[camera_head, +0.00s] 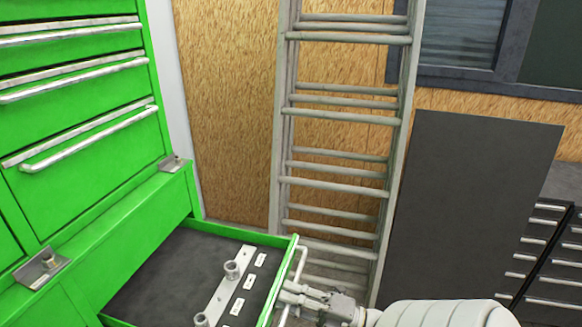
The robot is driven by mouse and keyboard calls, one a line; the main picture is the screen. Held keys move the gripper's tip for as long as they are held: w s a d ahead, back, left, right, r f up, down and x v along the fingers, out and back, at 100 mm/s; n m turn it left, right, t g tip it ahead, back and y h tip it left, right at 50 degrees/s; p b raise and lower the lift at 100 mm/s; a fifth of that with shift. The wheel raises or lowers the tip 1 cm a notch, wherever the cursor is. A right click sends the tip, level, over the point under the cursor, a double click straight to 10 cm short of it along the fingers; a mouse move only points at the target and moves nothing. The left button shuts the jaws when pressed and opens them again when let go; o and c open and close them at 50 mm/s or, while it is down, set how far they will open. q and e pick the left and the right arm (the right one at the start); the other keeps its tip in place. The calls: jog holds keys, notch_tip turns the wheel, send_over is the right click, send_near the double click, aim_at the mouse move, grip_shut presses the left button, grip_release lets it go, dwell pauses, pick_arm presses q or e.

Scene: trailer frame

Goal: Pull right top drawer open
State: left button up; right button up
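A green drawer (285,276) stands pulled out from the green cabinet at the bottom of the head view. Its inside has a dark liner (175,275). A pale bar handle (299,262) runs along its front face. My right gripper (284,297) comes in from the lower right and is at this handle, with its fingertips overlapping the bar close to the drawer front. The view is too small to tell whether the fingers are closed on the bar. My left gripper is not in view.
A grey metal holder (225,290) and several white labels lie in the drawer. Closed green drawers with pale handles (90,138) rise at the left. A grey ladder (340,150) leans on the wood wall behind. A dark panel (465,210) and dark drawers (545,250) stand at the right.

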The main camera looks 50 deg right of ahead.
jog(key=v, duration=1.2)
notch_tip(320, 180, down, 29)
jog(key=a+m+g+h, duration=0.3)
jog(key=m+g+h, duration=0.45)
jog(key=m, duration=0.65)
jog(key=s+a+f+m+g, duration=0.6)
jog(key=s+a+f+g, duration=0.4)
jog(key=s+a+f, duration=0.6)
notch_tip(320, 180, down, 4)
jog(key=shift+s+a+r, duration=0.15)
jog(key=shift+s+a, duration=0.2)
jog(key=shift+a, duration=0.25)
